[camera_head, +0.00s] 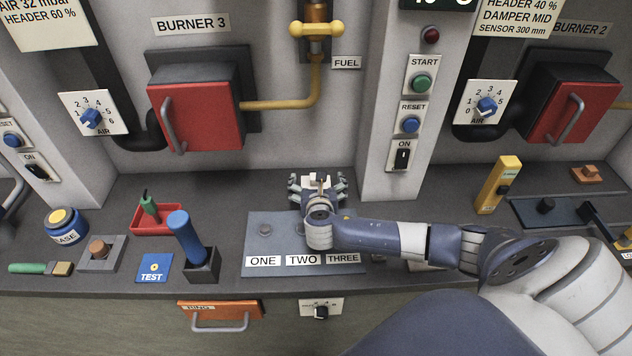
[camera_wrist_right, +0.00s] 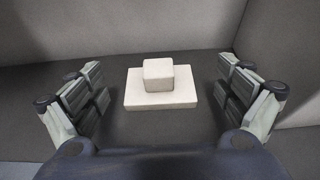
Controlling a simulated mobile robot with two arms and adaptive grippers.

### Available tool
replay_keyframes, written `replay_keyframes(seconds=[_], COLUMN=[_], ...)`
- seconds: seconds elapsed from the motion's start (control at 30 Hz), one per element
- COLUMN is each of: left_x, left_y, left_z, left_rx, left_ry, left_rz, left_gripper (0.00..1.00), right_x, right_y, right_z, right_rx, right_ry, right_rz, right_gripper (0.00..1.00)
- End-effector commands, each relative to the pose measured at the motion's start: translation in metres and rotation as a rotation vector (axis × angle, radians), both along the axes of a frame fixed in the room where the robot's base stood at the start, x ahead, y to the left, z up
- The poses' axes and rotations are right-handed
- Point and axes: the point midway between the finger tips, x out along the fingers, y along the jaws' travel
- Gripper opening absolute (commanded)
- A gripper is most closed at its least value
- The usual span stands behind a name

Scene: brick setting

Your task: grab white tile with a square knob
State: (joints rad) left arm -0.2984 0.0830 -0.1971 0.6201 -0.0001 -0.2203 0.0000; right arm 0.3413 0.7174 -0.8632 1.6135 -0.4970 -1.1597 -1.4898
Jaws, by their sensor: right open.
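The white tile with a square knob (camera_wrist_right: 160,98) shows in the right wrist view: a flat pale slab with a block-shaped knob on top, lying on the dark counter. My right gripper (camera_wrist_right: 160,92) is open, with its fingers spread left and right of the tile, apart from it. In the head view my right gripper (camera_head: 318,186) reaches over the ONE TWO THREE board toward the back wall. There the wrist and fingers mostly hide the tile. My left gripper is not in view.
The grey board (camera_head: 265,230) lies under my right forearm. Left of it stand a blue-handled lever (camera_head: 183,233), a red tray (camera_head: 157,222) and a TEST tile (camera_head: 154,267). A yellow block (camera_head: 498,185) stands to the right. The wall pillar (camera_head: 398,120) is close to the right of my gripper.

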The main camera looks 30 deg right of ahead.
Motion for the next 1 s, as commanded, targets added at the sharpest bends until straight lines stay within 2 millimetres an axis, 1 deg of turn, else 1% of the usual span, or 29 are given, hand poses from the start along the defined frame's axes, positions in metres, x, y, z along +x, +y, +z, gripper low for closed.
replay_keyframes(seconds=[0.03,0.07,0.17,0.3,0.57,0.8,1.0], left_x=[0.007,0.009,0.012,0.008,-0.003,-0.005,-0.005], left_y=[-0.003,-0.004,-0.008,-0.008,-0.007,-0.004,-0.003], left_z=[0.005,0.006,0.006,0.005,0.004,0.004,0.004], left_rx=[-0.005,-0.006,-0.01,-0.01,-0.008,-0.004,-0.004], left_ry=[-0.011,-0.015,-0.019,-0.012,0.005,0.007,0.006], left_rz=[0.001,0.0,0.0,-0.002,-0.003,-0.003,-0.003], left_gripper=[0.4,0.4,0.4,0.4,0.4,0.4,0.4], right_x=[0.007,0.01,0.018,0.024,0.025,0.025,0.025], right_y=[-0.002,-0.004,-0.009,-0.013,-0.014,-0.014,-0.014], right_z=[0.001,0.001,-0.006,-0.01,-0.01,-0.01,-0.01], right_rx=[0.001,0.0,0.0,0.001,0.002,0.002,0.002], right_ry=[0.0,0.0,0.0,0.0,0.0,0.0,0.0], right_rz=[0.0,-0.001,-0.001,0.0,0.001,0.001,0.001], right_gripper=[0.94,0.94,0.94,0.94,0.94,0.44,0.44])
